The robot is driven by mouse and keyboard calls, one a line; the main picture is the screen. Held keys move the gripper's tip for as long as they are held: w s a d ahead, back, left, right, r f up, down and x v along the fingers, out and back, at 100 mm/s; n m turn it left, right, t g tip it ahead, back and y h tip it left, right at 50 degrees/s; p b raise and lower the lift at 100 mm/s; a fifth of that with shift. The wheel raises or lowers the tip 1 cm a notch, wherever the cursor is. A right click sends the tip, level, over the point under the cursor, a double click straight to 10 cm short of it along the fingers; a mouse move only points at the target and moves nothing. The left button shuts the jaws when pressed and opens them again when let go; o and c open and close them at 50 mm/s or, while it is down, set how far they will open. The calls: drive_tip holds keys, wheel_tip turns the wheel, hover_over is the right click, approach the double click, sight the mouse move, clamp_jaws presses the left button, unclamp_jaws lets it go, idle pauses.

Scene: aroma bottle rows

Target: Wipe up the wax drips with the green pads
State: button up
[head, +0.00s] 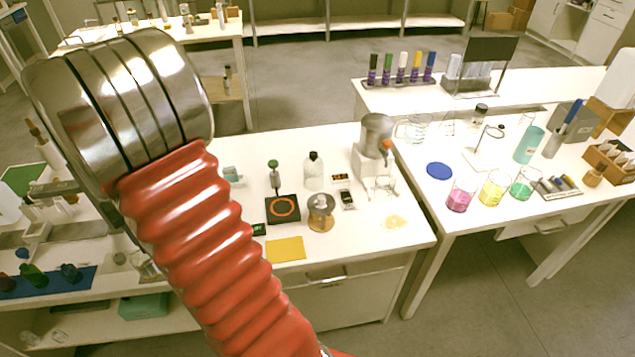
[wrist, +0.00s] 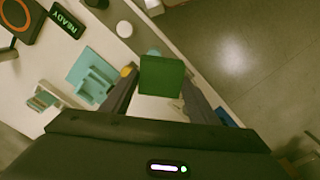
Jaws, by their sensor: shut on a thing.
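In the wrist view a dark green pad (wrist: 162,77) sits between the fingertips of my gripper (wrist: 160,88), which is shut on it. The pad is held above the white bench, near its edge. A pale yellow patch (head: 395,222), which looks like the wax drips, lies on the white bench near its right front corner in the head view. In the head view my gripper is hidden behind the red arm sleeve, and the pad cannot be made out there.
A teal stand (wrist: 92,76) is left of my gripper. A hot plate (head: 283,209) with an orange ring, an amber jar (head: 321,212) and a yellow sheet (head: 285,249) are mid-bench. A grey mixer (head: 372,150) stands behind the yellow patch. Colored beakers stand on the right bench.

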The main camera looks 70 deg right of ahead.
drive_tip(key=w+a+n, duration=0.2)
drive_tip(key=w+a, duration=0.3)
drive_tip(key=a, duration=0.6)
drive_tip(key=w+a+n, duration=0.3)
drive_tip(key=w+a, duration=0.3)
drive_tip(key=a, duration=0.6)
drive_tip(key=shift+r, duration=0.3)
